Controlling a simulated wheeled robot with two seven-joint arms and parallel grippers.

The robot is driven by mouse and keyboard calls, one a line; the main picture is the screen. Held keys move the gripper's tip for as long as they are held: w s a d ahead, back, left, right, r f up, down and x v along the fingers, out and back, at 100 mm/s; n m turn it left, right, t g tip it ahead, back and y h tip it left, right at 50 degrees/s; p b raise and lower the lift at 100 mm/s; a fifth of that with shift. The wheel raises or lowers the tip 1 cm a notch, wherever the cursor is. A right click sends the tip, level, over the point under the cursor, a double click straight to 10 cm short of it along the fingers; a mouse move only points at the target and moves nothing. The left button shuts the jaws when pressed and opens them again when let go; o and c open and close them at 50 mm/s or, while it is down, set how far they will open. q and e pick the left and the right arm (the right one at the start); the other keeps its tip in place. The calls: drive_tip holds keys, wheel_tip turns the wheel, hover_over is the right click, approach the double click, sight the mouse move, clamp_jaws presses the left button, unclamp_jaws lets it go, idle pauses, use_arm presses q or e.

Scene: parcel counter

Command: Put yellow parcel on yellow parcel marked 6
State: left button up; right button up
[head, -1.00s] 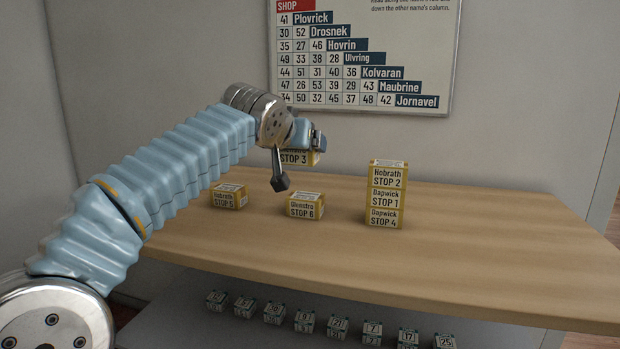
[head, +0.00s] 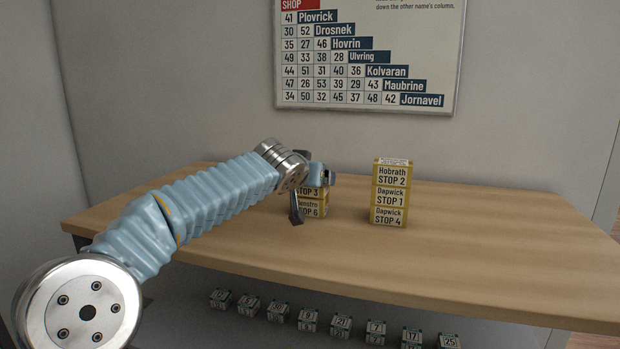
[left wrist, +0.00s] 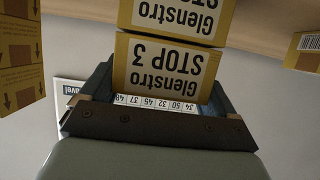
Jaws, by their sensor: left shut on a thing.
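My left gripper (head: 310,190) is shut on the yellow parcel marked Glenstro STOP 3 (head: 308,193), partly hidden by a finger. In the left wrist view the gripper (left wrist: 160,88) has its fingers on both sides of this parcel (left wrist: 165,72), whose label appears upside down. The yellow parcel marked Glenstro STOP 6 (head: 312,210) is directly below it on the counter. It also shows in the left wrist view (left wrist: 175,17). The two look lined up, with at most a thin gap; I cannot tell whether they touch. My right gripper is out of view.
A stack of yellow parcels, STOP 2 (head: 392,174), STOP 1 (head: 390,195) and STOP 4 (head: 388,216), stands to the right on the wooden counter (head: 480,250). Another parcel (left wrist: 307,50) shows at the wrist view's right edge. Several small numbered boxes (head: 308,320) sit below. The counter's right side is clear.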

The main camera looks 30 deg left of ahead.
use_arm(q)
drive_tip(key=shift+f, duration=0.15)
drive_tip(key=o, duration=0.9)
drive_tip(key=shift+c, duration=0.2)
drive_tip(key=shift+r, duration=0.35)
drive_tip(key=b+v, duration=0.1)
drive_tip(key=v, duration=1.1)
drive_tip(key=shift+f, duration=0.15)
